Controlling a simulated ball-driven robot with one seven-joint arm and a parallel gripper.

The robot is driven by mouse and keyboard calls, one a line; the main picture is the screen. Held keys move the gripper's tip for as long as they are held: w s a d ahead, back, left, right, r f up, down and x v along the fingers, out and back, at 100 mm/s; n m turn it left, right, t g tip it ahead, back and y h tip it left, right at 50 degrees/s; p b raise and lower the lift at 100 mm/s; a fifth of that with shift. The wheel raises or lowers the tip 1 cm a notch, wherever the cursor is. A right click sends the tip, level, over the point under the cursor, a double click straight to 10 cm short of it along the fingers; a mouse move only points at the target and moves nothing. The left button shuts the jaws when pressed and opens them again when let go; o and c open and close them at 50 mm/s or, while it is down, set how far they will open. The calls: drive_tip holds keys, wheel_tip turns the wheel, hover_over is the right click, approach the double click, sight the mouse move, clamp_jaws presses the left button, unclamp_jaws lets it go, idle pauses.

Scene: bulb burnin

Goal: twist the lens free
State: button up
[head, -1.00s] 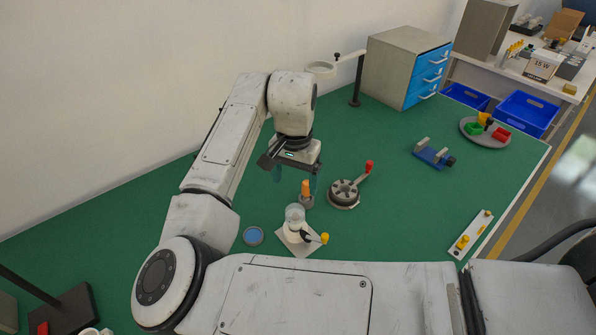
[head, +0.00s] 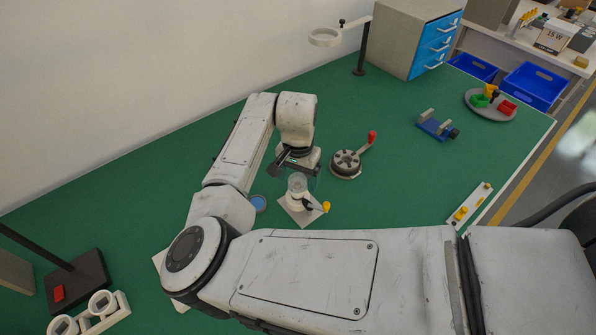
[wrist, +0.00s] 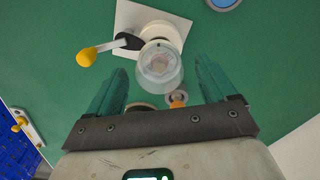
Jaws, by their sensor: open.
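The clear, cup-shaped lens (head: 297,183) stands on a white round holder on a pale square plate (head: 303,219), with a yellow-knobbed lever (head: 325,206) at its side. In the wrist view the lens (wrist: 160,68) shows near the middle, between the tips of my gripper's two teal fingers (wrist: 160,78). The fingers are spread wide, one on each side, with green table visible between each finger and the lens. In the head view my gripper (head: 297,172) is right at the lens and partly hides it. I cannot tell the exact height of the fingertips against the lens.
An orange-topped peg (wrist: 178,100) stands just behind the lens. A round grey fixture with a red-knobbed crank (head: 346,163) stands to the right. A blue disc (head: 258,204) lies left. A ring on a post (head: 325,37) stands at the back. The table's right side has free room.

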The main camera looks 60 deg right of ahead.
drive_tip(key=c, duration=1.1)
drive_tip(key=shift+r+n+p, duration=0.1)
drive_tip(key=shift+n+p, duration=0.3)
drive_tip(key=shift+p, duration=0.05)
drive_tip(key=shift+n+p, duration=1.1)
drive_tip(key=shift+n+p, duration=0.7)
drive_tip(key=shift+p, duration=0.05)
